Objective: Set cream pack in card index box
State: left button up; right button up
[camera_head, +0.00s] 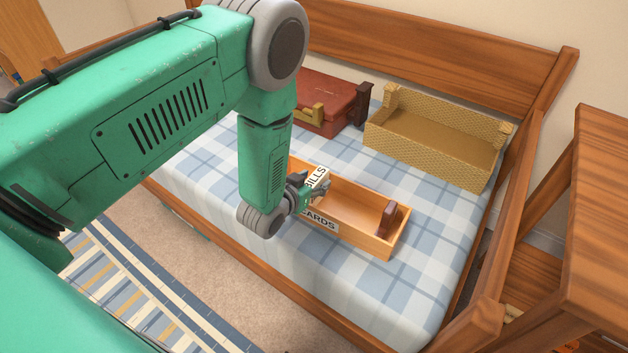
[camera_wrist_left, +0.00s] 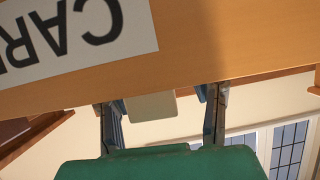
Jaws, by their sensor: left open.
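The card index box (camera_head: 360,231) is a long open wooden tray on the checked bed cover, with a CARDS label on its near side. My left gripper (camera_head: 318,190) is open at that part, just over the near wall. In the left wrist view the box wall (camera_wrist_left: 230,40) fills the top, its label upside down. A plain cream block (camera_wrist_left: 150,105) shows between the gripper's fingers (camera_wrist_left: 163,110); it may be the cream pack, and I cannot tell whether they touch it. My right gripper is out of view.
A dark brown upright piece (camera_head: 388,219) stands in the box's right end. Behind are a yellow patterned open box (camera_head: 435,135) and a red-brown case (camera_head: 330,102). The wooden bed frame (camera_head: 440,47) and a wooden table (camera_head: 603,215) bound the right. The cover's front right is clear.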

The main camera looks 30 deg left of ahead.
pick_arm(q)
jog(key=d+p+v, duration=0.1)
jog(key=p+v, duration=0.3)
jog(key=v, duration=0.8)
jog(key=s+f+g, duration=0.3)
jog(key=s+g, duration=0.3)
jog(key=s, duration=0.6)
jog(key=s+f+g+y, duration=0.1)
jog(key=s+f+g, duration=0.2)
jog(key=s, duration=0.9)
jog(key=g, duration=0.3)
jog(key=shift+a+g, duration=0.4)
jog(key=shift+f, duration=0.1)
